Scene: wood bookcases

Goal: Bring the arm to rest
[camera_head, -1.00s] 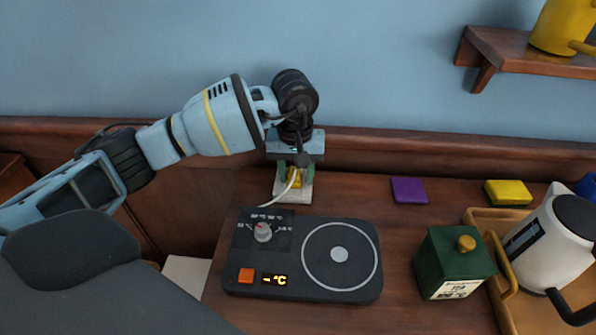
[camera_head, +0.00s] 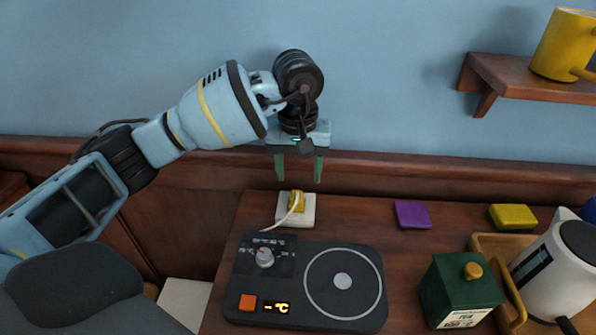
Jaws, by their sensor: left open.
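My left arm comes in from the left, and its gripper (camera_head: 298,170) points down near the wall at the back of the counter. Its two green fingers are apart with nothing between them. Below the fingers, a yellow plug (camera_head: 296,201) sits on a white socket block (camera_head: 304,216) at the back of the counter. A white cord runs from the plug to the dark hot plate (camera_head: 365,278). The hot plate's display is lit and shows a dash and °C. My right gripper is not in view.
A purple sponge (camera_head: 412,215) and a yellow sponge (camera_head: 513,217) lie at the back of the counter. A green tea box (camera_head: 458,288), a wooden tray (camera_head: 490,243) and a white kettle (camera_head: 555,265) stand right. A wall shelf (camera_head: 520,82) holds a yellow mug (camera_head: 563,45).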

